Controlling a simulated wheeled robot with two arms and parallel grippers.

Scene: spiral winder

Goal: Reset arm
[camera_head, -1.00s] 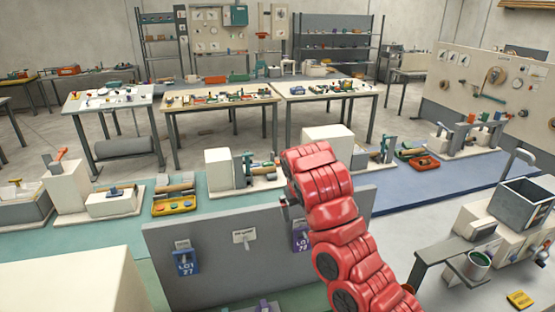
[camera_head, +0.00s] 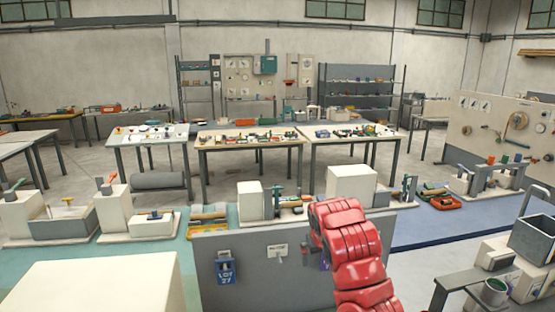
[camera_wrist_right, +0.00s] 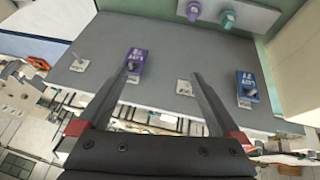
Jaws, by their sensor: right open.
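My right arm is red and comes up from the bottom of the head view. My right gripper (camera_head: 306,250) is small there, at the grey upright panel (camera_head: 262,292). In the wrist view the right gripper (camera_wrist_right: 166,82) has two dark fingers spread wide with nothing between them. The wrist view shows a purple tag (camera_wrist_right: 136,62) near the left fingertip and a blue tag (camera_wrist_right: 247,86) to the right, both on the grey panel. I cannot tell whether a finger touches the purple tag. The blue LOT 27 tag (camera_head: 226,269) also hangs in the head view. My left gripper is not in view.
A dark open bin (camera_head: 535,238) and a green-rimmed cup (camera_head: 494,290) stand at the right. A pale block (camera_head: 95,285) fills the lower left.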

